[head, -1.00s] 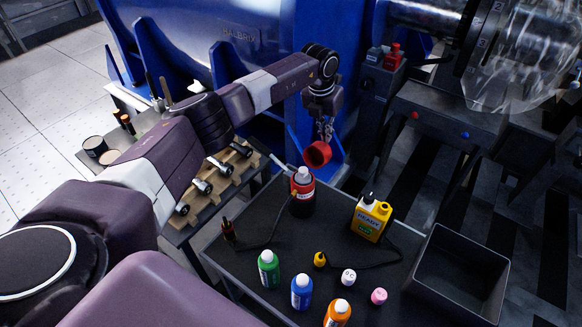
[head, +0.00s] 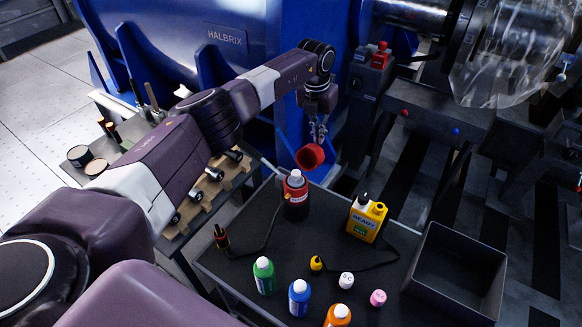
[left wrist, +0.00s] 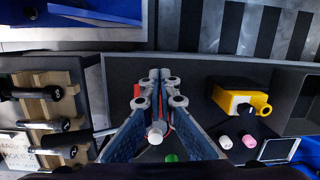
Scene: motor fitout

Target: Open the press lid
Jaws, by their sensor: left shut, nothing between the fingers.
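A black cylindrical holder with a red band (head: 297,207) stands at the back of the dark cart, with a white-capped bottle top (head: 294,178) in its mouth. A red cup-shaped lid (head: 309,157) is tipped up behind and above it, its opening facing forward. I take this for the press lid; its hinge is not clear. My left gripper (head: 318,138) points down just behind the lid, with its fingers shut and empty. Whether they touch the lid cannot be told. In the left wrist view the closed fingers (left wrist: 155,78) hide most of the holder; the white cap (left wrist: 155,136) shows between them.
An empty dark bin (head: 455,270) is at right. A blue machine (head: 200,50) stands close behind my arm.

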